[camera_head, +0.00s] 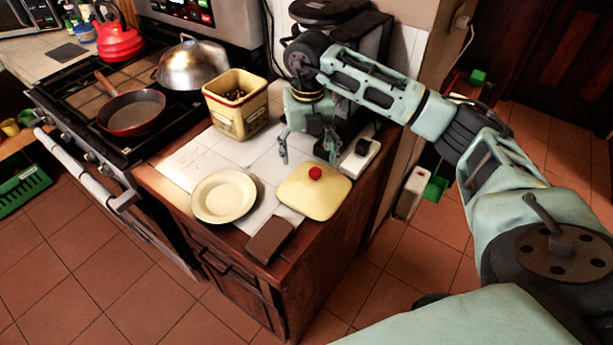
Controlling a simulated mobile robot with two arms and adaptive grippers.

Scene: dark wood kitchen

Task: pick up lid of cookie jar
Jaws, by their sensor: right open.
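The cookie jar lid (312,194) is a cream-yellow square with a red knob on top. It lies flat on the white tiled counter, near the front right edge. The cookie jar (238,112) is a yellow square tin, open at the top, with dark brown pieces inside; it stands further back and to the left of the lid. My right gripper (308,157) points down, open and empty, above the counter just behind the lid and apart from it. It is to the right of the jar. My left gripper is not in view.
A cream plate (224,197) lies left of the lid, and a brown block (270,240) lies at the counter's front edge. A dark appliance (352,72) stands behind my right gripper. A pan (132,112) and a metal dome (191,65) are on the stove.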

